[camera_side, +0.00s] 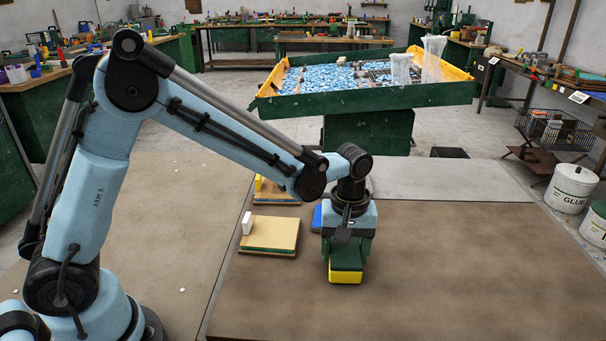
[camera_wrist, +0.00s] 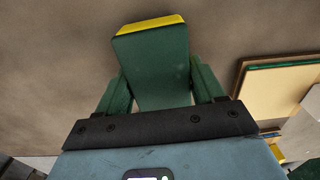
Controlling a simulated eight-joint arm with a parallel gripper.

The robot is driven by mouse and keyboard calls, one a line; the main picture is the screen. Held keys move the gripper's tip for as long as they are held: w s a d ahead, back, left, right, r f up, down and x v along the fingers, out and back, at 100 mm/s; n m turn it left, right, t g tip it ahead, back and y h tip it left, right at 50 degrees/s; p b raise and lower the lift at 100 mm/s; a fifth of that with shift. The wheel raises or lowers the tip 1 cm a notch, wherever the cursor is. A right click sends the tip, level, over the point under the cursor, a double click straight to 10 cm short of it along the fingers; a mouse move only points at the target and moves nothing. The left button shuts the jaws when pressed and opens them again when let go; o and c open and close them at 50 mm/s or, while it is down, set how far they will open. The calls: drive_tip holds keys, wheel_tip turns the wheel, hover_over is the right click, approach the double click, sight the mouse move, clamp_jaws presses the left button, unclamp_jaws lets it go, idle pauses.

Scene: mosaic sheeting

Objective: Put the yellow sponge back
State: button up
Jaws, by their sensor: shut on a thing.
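My gripper (camera_side: 347,258) points down over the brown table and is shut on the yellow sponge (camera_side: 345,277), which has a green upper part. The sponge is low over the table; I cannot tell whether it touches. In the wrist view the sponge's green face (camera_wrist: 157,68) sits between my two green fingers, with a yellow strip (camera_wrist: 150,24) along its far edge.
A blue item (camera_side: 316,218) shows partly behind my gripper. Behind are a yellow piece (camera_side: 258,184) and another board (camera_side: 276,194). The table's right side is clear.

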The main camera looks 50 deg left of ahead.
sight(346, 247)
drive_tip(key=shift+f, duration=0.15)
drive_tip(key=o, duration=0.9)
drive_tip(key=shift+o, duration=0.2)
wheel_tip(346, 247, up, 12)
drive_tip(key=s+a+m+t, duration=0.7)
drive_tip(key=s+a+m, duration=0.2)
drive_tip(key=s, duration=0.3)
drive_tip(key=shift+s+a+f, duration=0.2)
drive_tip(key=shift+a+f, duration=0.15)
drive_tip(key=shift+a, duration=0.05)
